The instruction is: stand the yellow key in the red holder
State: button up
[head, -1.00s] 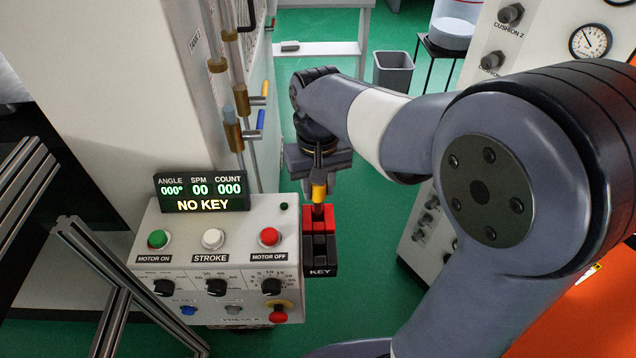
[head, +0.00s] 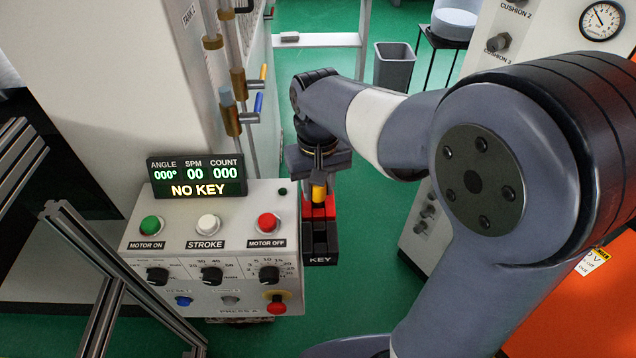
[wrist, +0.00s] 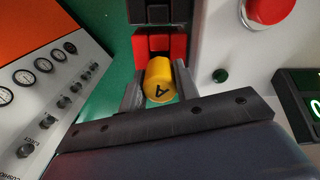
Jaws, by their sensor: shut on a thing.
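The yellow key (head: 319,191) is held between the fingers of my gripper (head: 319,178). In the wrist view the yellow key (wrist: 161,82) shows its round end with a dark mark, between the two fingers of my gripper (wrist: 158,92). The red holder (head: 321,212) is at the right side of the control panel, above a black block marked KEY. In the wrist view the red holder (wrist: 151,46) lies just beyond the key. The key's lower end overlaps the red part in the head view; I cannot tell whether it is inside.
The white control panel (head: 222,240) with buttons and knobs stands directly left of the holder. Its display (head: 196,177) reads NO KEY. A grey bin (head: 394,66) stands farther back. Green floor is open to the right of the holder.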

jog(key=o, duration=1.1)
jog(key=shift+c, duration=0.2)
notch_tip(320, 180, up, 11)
jog(key=shift+f, duration=0.1)
notch_tip(320, 180, down, 10)
jog(key=shift+f, duration=0.25)
jog(key=shift+r+p, duration=0.7)
jog(key=shift+r, duration=0.2)
jog(key=shift+r+p, duration=0.35)
jog(key=shift+r, duration=0.1)
